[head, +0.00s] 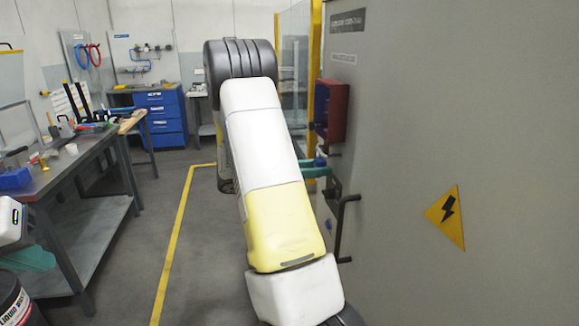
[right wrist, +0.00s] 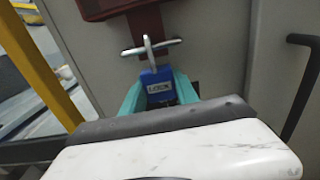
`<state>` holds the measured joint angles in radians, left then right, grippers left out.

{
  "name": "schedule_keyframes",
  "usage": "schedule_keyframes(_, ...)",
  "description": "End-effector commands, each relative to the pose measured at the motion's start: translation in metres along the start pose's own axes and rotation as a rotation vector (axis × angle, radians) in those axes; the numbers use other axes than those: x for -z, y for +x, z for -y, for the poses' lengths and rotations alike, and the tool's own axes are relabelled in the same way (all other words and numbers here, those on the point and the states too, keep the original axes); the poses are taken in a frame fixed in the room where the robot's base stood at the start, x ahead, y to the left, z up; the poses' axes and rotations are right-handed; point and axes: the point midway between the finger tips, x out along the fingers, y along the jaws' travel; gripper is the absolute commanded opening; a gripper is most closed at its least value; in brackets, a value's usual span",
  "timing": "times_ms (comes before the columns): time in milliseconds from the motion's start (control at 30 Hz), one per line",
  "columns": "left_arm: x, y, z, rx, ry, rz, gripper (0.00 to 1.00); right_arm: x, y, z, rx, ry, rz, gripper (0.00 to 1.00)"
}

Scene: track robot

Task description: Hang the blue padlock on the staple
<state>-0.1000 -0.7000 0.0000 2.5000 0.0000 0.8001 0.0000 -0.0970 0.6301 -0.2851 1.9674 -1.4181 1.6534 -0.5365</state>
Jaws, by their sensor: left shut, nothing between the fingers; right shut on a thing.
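The blue padlock (right wrist: 157,86) is upright in the right wrist view, its metal shackle pointing up. My right gripper (right wrist: 160,92) is shut on its body, with a teal finger on each side. The shackle top overlaps a crosswise metal bar, which looks like the staple (right wrist: 170,43), below a dark red part. I cannot tell whether the shackle is around the bar or only in front of it. In the head view my right gripper (head: 316,168) is beside the grey cabinet, the padlock mostly hidden. My left gripper (head: 28,258) is shut and empty at the lower left.
The grey cabinet (head: 480,120) fills the right side. A red box (head: 331,108) is mounted on it above my right gripper. A black handle (head: 346,228) sticks out below; it also shows at the right wrist view's right edge (right wrist: 303,80). A cluttered workbench (head: 75,165) stands left.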

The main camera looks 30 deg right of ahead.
Motion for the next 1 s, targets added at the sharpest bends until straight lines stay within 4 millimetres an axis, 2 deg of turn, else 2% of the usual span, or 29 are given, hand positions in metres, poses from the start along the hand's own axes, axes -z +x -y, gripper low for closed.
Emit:
schedule_keyframes(100,0.000,0.000,0.000,0.000,0.000,0.000,0.00,0.000,0.000,0.000,0.000,0.000,0.000,0.00)
schedule_keyframes(133,0.000,0.000,0.000,0.000,0.000,0.000,0.00,0.000,0.000,0.000,0.000,0.000,0.000,0.38)
schedule_keyframes(200,0.000,0.000,0.000,0.000,0.000,0.000,0.00,0.000,0.000,0.000,0.000,0.000,0.000,0.52)
schedule_keyframes(267,0.000,0.000,0.000,0.000,0.000,0.000,0.00,0.000,0.000,0.000,0.000,0.000,0.000,0.61)
schedule_keyframes(633,0.000,0.000,0.000,0.000,0.000,0.000,0.00,0.000,-0.006,-0.001,-0.002,0.000,-0.001,0.61)
schedule_keyframes(1000,0.000,0.000,0.000,0.000,0.000,0.000,0.00,0.000,-0.064,-0.001,-0.003,0.001,0.000,0.61)
